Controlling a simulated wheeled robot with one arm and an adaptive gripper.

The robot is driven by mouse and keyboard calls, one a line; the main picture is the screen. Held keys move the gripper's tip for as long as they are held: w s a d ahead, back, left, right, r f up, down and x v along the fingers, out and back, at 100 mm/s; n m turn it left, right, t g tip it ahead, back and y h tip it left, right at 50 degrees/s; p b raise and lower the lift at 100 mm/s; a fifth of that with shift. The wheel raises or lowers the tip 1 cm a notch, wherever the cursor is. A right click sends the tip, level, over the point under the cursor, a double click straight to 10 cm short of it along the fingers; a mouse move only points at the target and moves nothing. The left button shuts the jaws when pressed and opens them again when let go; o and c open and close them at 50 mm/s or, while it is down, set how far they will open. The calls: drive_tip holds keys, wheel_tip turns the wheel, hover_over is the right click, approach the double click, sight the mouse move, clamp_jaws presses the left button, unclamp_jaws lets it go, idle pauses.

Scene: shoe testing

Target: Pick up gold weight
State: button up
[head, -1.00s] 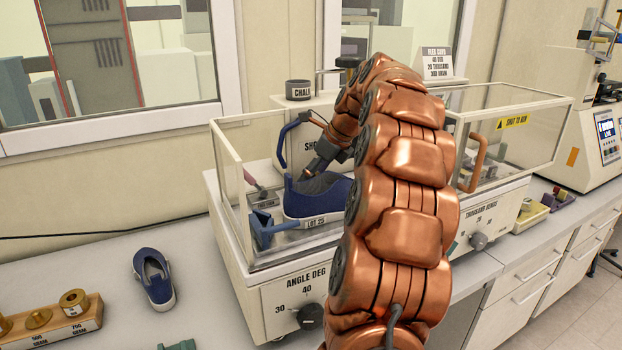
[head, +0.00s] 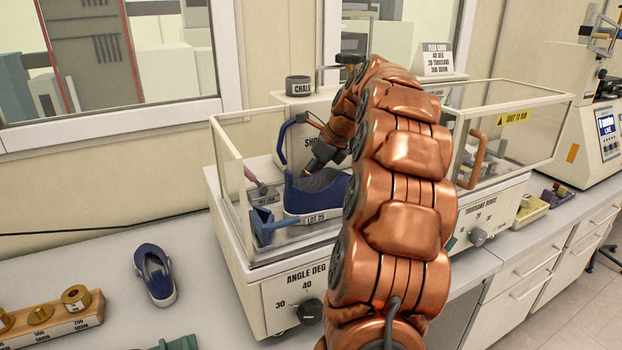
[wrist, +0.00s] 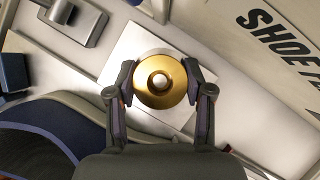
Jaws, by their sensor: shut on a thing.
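A round gold weight (wrist: 160,82) with a pale centre sits between the two fingers of my gripper (wrist: 160,95) in the wrist view. The fingers are shut on it from both sides. A white square plate shows behind the weight. In the head view my gripper (head: 318,158) is inside the clear-walled machine, just above and behind the blue shoe; the weight it holds is hidden there. Other gold weights (head: 75,297) sit in a wooden rack (head: 70,328) at the lower left.
A blue shoe (head: 318,192) marked LOT 25 stands inside the machine, behind clear walls (head: 232,185). Another blue shoe (head: 155,275) lies on the bench to the left. A chalk tin (head: 298,86) stands on top at the back.

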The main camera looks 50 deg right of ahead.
clamp_jaws()
drive_tip(key=shift+r, duration=0.1)
wheel_tip(320, 180, up, 7)
drive_tip(key=shift+f+b, duration=0.2)
drive_tip(key=shift+b, duration=0.6)
drive_tip(key=shift+r, duration=1.6)
